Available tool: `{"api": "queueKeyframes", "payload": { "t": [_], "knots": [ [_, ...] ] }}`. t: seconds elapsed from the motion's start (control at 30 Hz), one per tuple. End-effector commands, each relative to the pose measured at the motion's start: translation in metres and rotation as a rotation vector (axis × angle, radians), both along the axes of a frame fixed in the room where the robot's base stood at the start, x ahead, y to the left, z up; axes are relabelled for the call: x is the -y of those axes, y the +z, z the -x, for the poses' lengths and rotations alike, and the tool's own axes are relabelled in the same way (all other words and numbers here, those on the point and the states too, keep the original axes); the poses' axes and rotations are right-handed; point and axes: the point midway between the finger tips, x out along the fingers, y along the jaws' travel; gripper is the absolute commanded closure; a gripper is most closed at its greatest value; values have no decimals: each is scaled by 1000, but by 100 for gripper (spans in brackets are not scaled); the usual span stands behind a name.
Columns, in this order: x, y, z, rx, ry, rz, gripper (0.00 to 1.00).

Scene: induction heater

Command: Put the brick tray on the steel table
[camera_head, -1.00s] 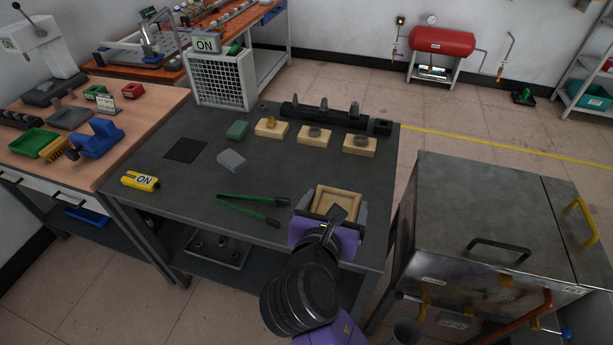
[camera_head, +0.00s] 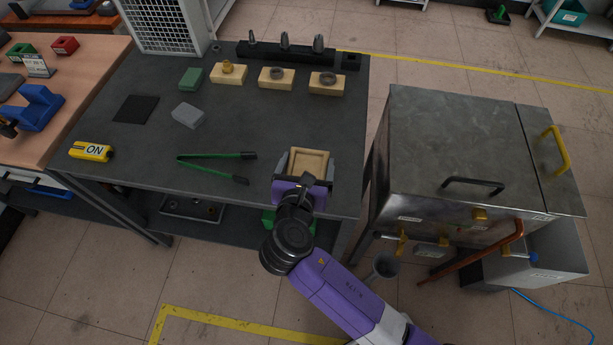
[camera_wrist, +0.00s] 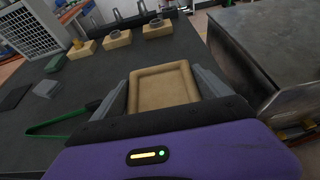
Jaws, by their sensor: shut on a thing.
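The brick tray (camera_head: 309,163) is a shallow, square, tan tray with a raised rim. It sits level between the fingers of my gripper (camera_head: 307,166), which is shut on its two sides. In the wrist view, the tray (camera_wrist: 163,88) fills the space between the grey fingers (camera_wrist: 170,92). The steel table (camera_head: 140,145) is the dark grey bench. The tray is over its front right part, near the front edge. I cannot tell whether its underside touches the tabletop.
Green-handled tongs (camera_head: 215,157) lie just left of the tray. Tan bricks (camera_head: 277,78), a grey block (camera_head: 187,115) and a yellow ON device (camera_head: 91,152) are on the table. A metal cabinet (camera_head: 455,140) stands to the right. The tabletop behind the tray is clear.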

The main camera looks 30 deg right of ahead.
Motion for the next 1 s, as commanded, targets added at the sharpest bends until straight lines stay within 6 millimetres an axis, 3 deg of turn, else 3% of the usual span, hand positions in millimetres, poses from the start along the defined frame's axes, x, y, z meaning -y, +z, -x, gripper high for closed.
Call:
{"api": "queueKeyframes", "payload": {
  "t": [0.1,0.3,0.5,0.97,1.0],
  "knots": [
    [0,-20,0,0,1,2,65],
    [0,-34,0,1,0,1,65],
    [0,-62,0,-1,0,1,65],
    [0,-71,0,2,1,0,65],
    [0,-72,0,2,1,0,9]
  ]
}}
